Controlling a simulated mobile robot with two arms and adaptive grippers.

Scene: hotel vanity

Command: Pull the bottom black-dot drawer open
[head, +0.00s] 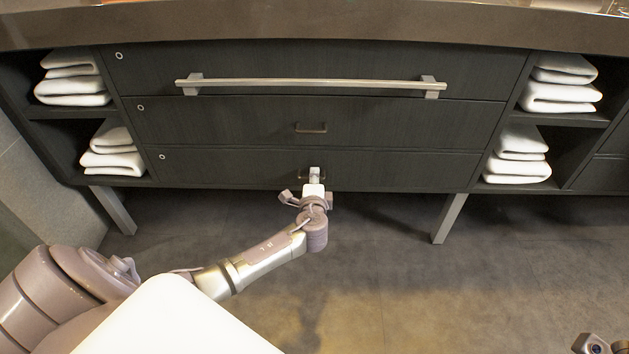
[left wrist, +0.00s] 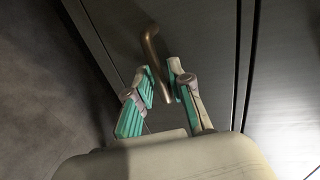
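The bottom drawer (head: 230,164) is the lowest of three dark wood fronts and sits flush with the cabinet. A small round mark (head: 162,156) is at its left end; its colour is too small to tell. Its small bronze handle (head: 302,176) is mostly hidden by my left gripper (head: 314,176). In the left wrist view, the handle (left wrist: 151,43) passes between the teal-padded fingers of my left gripper (left wrist: 161,77), which are closed in on both sides of it. My right gripper cannot be made out.
The middle drawer (head: 220,122) has a small handle, and the top drawer (head: 250,65) has a long metal bar (head: 310,84). Folded white towels (head: 112,162) fill side shelves. Cabinet legs (head: 450,217) stand left and right. The floor (head: 400,280) in front is clear.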

